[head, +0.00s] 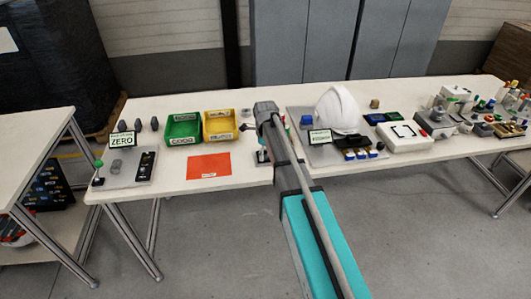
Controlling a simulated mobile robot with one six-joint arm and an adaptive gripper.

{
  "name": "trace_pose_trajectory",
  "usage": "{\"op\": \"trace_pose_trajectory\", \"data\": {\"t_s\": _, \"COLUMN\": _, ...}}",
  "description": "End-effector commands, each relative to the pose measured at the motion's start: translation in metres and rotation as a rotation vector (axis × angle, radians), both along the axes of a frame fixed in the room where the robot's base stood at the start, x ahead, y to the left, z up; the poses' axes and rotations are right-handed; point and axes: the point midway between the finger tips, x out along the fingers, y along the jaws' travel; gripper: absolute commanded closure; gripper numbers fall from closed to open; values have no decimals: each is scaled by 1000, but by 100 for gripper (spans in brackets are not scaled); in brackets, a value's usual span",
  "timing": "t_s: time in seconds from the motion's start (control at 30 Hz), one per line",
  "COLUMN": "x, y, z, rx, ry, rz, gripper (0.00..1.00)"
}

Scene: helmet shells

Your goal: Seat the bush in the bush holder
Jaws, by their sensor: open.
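Left of my arm are a green bin (183,130), a yellow bin (220,126), an orange mat (209,167) and a grey plate (118,173) with a ZERO sign. Right of it stand the white helmet shell (338,110) and a white box (405,136); small parts crowd the far right.

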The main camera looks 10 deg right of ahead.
Motion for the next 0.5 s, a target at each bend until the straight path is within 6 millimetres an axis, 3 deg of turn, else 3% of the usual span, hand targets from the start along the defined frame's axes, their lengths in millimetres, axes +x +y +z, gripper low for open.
{"op": "trace_pose_trajectory", "data": {"t_s": 0.5, "x": 0, "y": 0, "z": 22, "rx": 0, "ry": 0, "rz": 0, "gripper": 0}}
